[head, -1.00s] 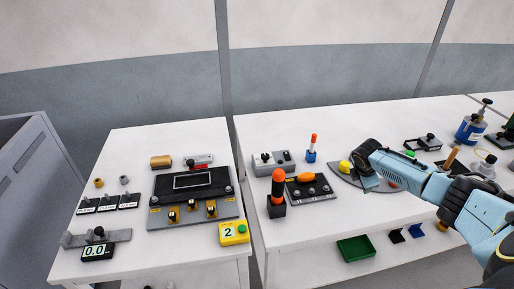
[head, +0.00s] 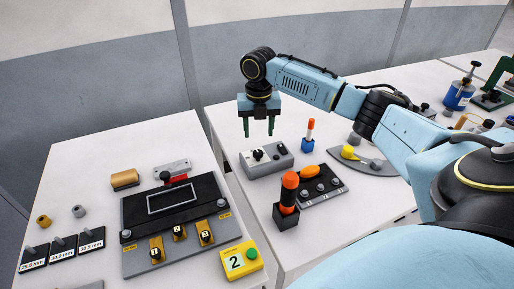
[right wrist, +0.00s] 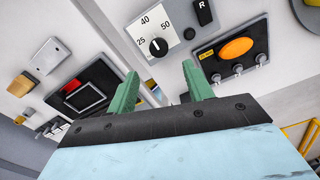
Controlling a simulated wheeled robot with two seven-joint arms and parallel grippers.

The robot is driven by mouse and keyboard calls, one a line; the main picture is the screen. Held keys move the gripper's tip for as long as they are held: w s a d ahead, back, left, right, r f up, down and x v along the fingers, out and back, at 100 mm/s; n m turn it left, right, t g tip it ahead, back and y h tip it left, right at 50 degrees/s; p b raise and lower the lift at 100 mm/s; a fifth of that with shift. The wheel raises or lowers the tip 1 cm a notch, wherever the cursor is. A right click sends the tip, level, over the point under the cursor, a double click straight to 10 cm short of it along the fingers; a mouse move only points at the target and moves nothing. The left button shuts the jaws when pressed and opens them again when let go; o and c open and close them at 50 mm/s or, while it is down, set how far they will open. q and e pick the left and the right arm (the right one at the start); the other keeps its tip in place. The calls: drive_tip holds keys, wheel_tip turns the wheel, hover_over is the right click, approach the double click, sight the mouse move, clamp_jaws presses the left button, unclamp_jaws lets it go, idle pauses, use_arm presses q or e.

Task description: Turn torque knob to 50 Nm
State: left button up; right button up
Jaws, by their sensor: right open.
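The torque knob (head: 258,155) is a small black dial on a white plate marked 25, 40 and 50, on top of a grey box (head: 268,168). In the right wrist view the knob (right wrist: 158,47) has a small white mark that points up and left, away from the 50; I cannot tell its exact setting. My right gripper (head: 258,132) points down, open and empty, above the box, with its green fingers apart. It does not touch the knob. In the right wrist view the fingers (right wrist: 161,82) are below the dial. My left gripper is not in view.
A black R switch (right wrist: 204,12) sits beside the dial. A blue holder with an orange-tipped tool (head: 309,135) stands behind right. An orange-handled tool in a black stand (head: 287,205) and a black panel with an orange button (head: 318,185) are nearer. A left table holds a screen device (head: 172,200).

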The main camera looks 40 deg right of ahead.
sight(258, 153)
wheel_tip(258, 153, down, 7)
drive_tip(key=shift+r+b, duration=0.15)
drive_tip(key=shift+b, duration=0.4)
drive_tip(key=shift+w+f, duration=0.1)
drive_tip(key=shift+f, duration=0.55)
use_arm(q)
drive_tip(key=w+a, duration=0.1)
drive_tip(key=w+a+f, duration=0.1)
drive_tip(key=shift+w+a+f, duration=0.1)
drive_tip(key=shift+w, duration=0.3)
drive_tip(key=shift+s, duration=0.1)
use_arm(e)
drive_tip(key=shift+c, duration=1.4)
drive_tip(key=c, duration=0.7)
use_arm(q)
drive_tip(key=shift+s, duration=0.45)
